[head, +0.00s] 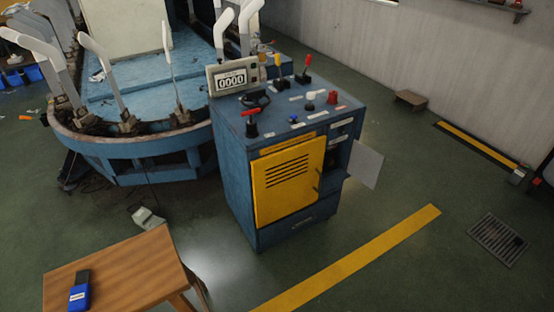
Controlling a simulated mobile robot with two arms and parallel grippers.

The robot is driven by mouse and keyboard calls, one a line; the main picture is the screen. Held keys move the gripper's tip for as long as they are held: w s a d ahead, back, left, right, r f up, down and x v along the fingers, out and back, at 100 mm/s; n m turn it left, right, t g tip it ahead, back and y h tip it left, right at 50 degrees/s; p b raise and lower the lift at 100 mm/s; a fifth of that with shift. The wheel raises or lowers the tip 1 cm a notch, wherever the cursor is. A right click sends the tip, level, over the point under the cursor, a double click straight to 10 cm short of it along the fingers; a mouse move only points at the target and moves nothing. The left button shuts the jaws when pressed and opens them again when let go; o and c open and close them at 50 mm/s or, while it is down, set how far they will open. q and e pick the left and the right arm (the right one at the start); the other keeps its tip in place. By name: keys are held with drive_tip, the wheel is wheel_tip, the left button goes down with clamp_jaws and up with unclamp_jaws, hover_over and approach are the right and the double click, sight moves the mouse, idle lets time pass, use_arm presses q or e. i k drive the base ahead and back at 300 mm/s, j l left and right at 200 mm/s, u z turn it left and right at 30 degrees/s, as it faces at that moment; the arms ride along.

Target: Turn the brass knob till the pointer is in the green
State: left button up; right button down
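A blue control cabinet (232,180) stands at the centre of the head view, with a yellow louvred door (286,205) on its front. I cannot make out a brass knob, a pointer or a green zone on it at this distance. Its top carries a counter reading 0000 (231,80), a red-handled lever (251,121), more levers at the back (305,68), a white-topped control (310,105), a blue button (293,118) and a red button (332,98). Neither of my grippers is in view.
A round blue machine (150,152) with upright white sock forms (40,48) stands behind left. A wooden table (140,272) with a blue and black device (80,292) is at front left. A light panel (366,165) juts from the cabinet's right side.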

sight(330, 162)
drive_tip(key=i+l+u, duration=0.35)
drive_tip(key=i+l, duration=0.9)
drive_tip(key=i, duration=0.15)
